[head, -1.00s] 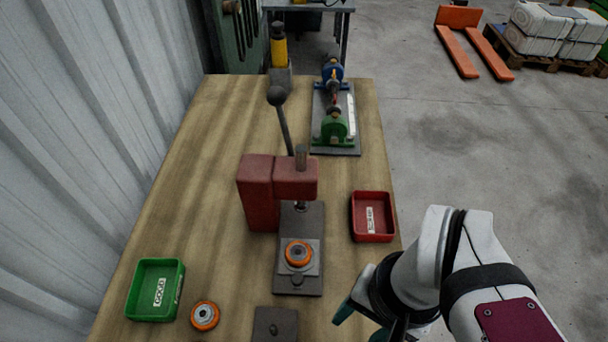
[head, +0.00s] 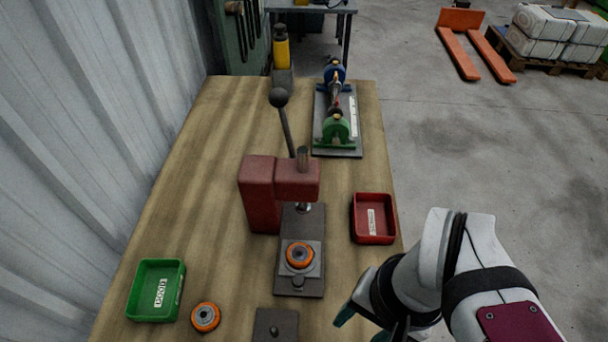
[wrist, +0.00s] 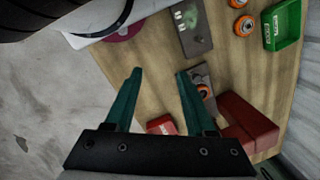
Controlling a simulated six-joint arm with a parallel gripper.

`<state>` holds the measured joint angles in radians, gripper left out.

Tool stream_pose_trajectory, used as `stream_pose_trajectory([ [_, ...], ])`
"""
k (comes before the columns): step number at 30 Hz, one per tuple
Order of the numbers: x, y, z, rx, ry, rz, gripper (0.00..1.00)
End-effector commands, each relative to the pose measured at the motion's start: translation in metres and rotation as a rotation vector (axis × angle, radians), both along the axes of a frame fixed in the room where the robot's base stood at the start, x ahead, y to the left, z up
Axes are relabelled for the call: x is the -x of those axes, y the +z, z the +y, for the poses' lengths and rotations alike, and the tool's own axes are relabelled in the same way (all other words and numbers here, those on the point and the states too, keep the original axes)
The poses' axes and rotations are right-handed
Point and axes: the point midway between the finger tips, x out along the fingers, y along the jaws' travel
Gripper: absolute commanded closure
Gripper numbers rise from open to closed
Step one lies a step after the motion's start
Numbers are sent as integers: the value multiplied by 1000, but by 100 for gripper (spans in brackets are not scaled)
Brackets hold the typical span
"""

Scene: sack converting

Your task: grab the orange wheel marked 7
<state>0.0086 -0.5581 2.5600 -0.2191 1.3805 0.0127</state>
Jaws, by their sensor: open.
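One orange wheel (head: 299,257) sits on the small plate at the base of the red press; it also shows in the wrist view (wrist: 203,91). A second orange wheel (head: 205,317) lies on the bench right of the green tray, and shows in the wrist view (wrist: 243,26). A third orange wheel (wrist: 237,3) is cut by the top edge of the wrist view. I cannot read a number on any of them. My gripper (wrist: 160,72) is open and empty, with teal fingers, at the right side of the bench, apart from the wheels.
The red press (head: 260,192) with its raised lever stands mid-bench. A red tray (head: 373,218) is right of it, a labelled green tray (head: 155,290) at the left. A dark plate (head: 274,326) lies at the front. The bench (head: 215,215) is bare left of the press.

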Motion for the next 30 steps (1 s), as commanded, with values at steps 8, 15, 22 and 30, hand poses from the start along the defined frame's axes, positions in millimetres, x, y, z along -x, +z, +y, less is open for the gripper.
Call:
stream_pose_trajectory([
  [8, 0, 0, 0, 0, 0, 0, 22],
  [15, 0, 0, 0, 0, 0, 0, 0],
  [22, 5, -14, -3, 100, 237, 96, 0],
  [30, -39, -66, 13, 792, 1658, 437, 0],
])
